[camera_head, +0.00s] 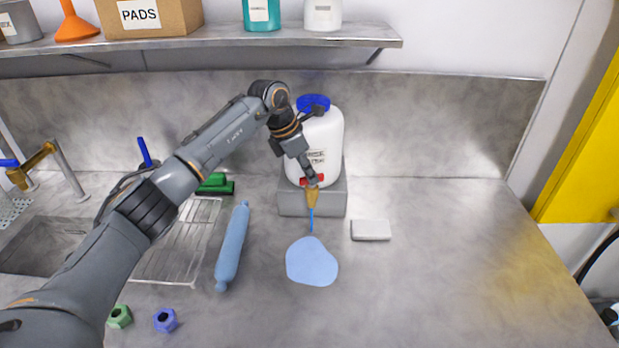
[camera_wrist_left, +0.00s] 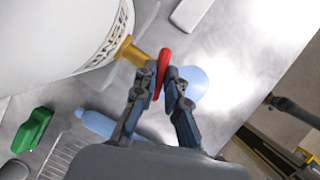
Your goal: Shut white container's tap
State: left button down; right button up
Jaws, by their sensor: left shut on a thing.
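The white container (camera_head: 321,135) has a blue cap and stands on a grey block (camera_head: 313,202) against the back wall. Its brass tap (camera_head: 312,198) is low on the front, with a red handle (camera_wrist_left: 162,68). A blue stream (camera_head: 311,219) runs down from the tap to a blue puddle (camera_head: 312,263) on the counter. My left gripper (camera_head: 310,180) reaches in from the left and is at the tap. In the left wrist view its fingers (camera_wrist_left: 162,86) are closed on the red handle. My right gripper is not in view.
A light blue roller (camera_head: 232,246) and a wire rack (camera_head: 180,240) lie left of the puddle. A white block (camera_head: 370,230) lies right of it. Green (camera_head: 119,316) and blue (camera_head: 165,320) nuts are at the front left. A shelf (camera_head: 220,36) overhangs the back. The counter's right side is clear.

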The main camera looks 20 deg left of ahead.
pick_arm(q)
jog(key=shift+w+m+g+h+b, duration=0.1)
jog(key=shift+m+g+h+b, duration=0.45)
jog(key=shift+m, duration=1.55)
jog(key=c, duration=1.4)
grip_release()
jog(key=shift+a+r, duration=0.1)
jog(key=v, duration=1.2)
jog(key=shift+w+d, duration=0.15)
jog(key=shift+d, duration=0.1)
